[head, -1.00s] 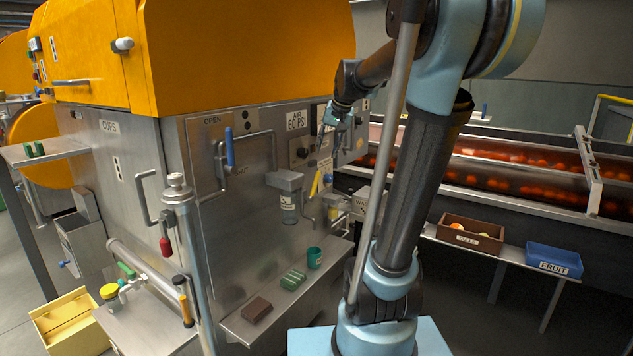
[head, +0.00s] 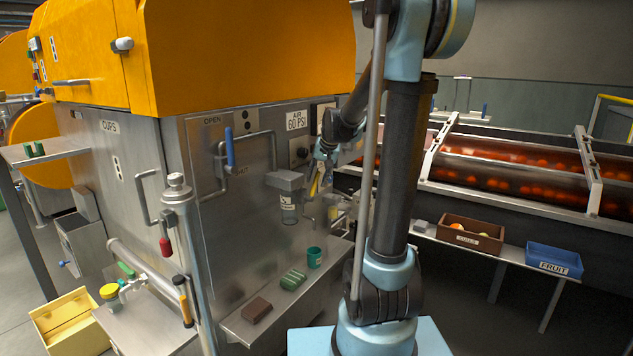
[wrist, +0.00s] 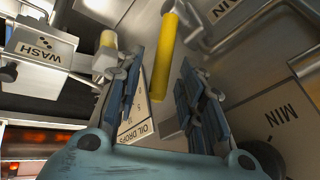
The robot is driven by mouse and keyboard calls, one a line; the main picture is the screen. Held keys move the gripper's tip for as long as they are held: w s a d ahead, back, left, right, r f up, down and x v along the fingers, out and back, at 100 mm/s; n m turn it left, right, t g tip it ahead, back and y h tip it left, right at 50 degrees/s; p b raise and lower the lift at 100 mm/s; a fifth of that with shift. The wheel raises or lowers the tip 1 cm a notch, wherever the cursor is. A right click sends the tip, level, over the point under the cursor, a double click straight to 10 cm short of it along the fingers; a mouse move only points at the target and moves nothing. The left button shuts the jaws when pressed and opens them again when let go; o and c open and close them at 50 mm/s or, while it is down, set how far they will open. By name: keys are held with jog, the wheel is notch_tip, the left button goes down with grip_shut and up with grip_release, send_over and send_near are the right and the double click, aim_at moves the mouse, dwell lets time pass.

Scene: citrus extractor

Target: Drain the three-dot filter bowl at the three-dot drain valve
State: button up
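A clear filter bowl (head: 289,208) hangs under a grey block (head: 286,180) on the machine's front. Its label is too small to read for dots. A second, yellowish bowl (head: 335,213) sits to its right, partly hidden. I cannot tell which has three dots, and no drain valve is clearly identifiable. A yellow handle (head: 313,186) is between them; it also shows in the wrist view (wrist: 162,70). My gripper (head: 322,160) is open near the panel. In the wrist view my gripper (wrist: 162,62) has its fingers spread either side of the yellow handle; contact is not clear.
A WASH box (wrist: 42,48) with dots is at the wrist view's left. A blue handle (head: 229,147) and pipe project from the panel. A green cup (head: 314,257), green block (head: 293,279) and brown block (head: 256,309) stand on the ledge below.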

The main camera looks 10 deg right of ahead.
jog(key=shift+x, duration=0.9)
jog(key=shift+c, duration=0.2)
grip_shut()
